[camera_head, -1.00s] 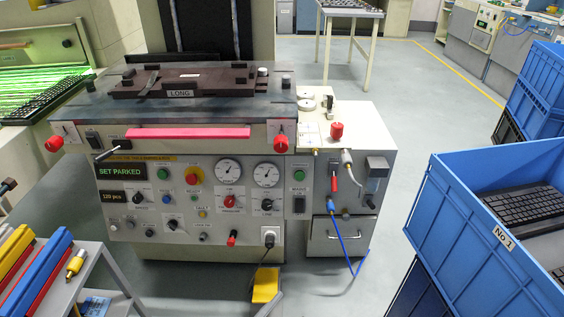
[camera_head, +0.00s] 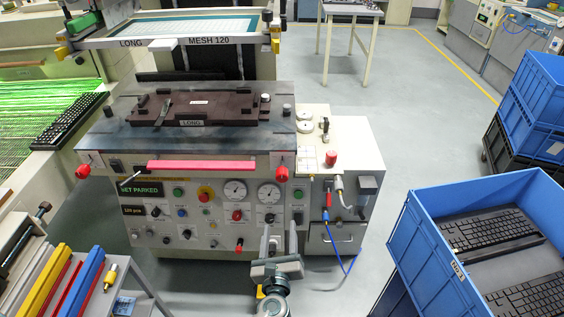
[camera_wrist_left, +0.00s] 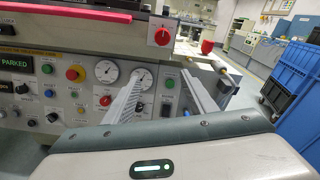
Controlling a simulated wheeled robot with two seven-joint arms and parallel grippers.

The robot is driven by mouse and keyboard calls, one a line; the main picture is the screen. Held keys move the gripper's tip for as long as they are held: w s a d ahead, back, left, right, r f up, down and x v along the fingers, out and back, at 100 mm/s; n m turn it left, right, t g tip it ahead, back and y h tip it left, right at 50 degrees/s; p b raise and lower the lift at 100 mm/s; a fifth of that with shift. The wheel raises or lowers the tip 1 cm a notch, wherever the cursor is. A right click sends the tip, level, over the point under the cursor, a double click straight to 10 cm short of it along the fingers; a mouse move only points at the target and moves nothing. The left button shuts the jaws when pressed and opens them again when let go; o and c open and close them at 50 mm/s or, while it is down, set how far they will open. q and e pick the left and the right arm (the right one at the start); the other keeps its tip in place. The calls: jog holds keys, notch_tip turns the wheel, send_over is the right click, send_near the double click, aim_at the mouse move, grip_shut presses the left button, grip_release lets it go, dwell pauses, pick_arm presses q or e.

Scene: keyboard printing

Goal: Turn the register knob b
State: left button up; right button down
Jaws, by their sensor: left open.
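A red knob (camera_head: 281,173) sits at the right end of the printing machine's front edge. In the left wrist view the red knob (camera_wrist_left: 162,36) is on a pale plate with a white pointer mark. A similar red knob (camera_head: 83,171) is at the left end. The lettering beside them is too small to read, so I cannot tell which is b from a label. My left gripper (camera_head: 279,230) is open and empty in front of the panel, below the right knob and apart from it. Its fingers (camera_wrist_left: 166,68) point toward the machine in the left wrist view. My right gripper is not in view.
The control panel (camera_head: 151,232) has gauges, buttons and smaller knobs behind the fingers. A pink bar (camera_head: 199,166) runs along the machine front. A blue crate (camera_head: 415,235) with keyboards stands right; a rack (camera_head: 140,292) of coloured bars stands left. Floor between machine and crate is clear.

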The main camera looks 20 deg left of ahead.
aim_at(282, 179)
pick_arm(q)
jog(key=r+m, duration=0.1)
jog(key=w+r, duration=0.1)
jog(key=w+r+m+p, duration=0.1)
jog(key=shift+r+m+t+y, duration=0.3)
jog(key=shift+r+t+y, duration=0.1)
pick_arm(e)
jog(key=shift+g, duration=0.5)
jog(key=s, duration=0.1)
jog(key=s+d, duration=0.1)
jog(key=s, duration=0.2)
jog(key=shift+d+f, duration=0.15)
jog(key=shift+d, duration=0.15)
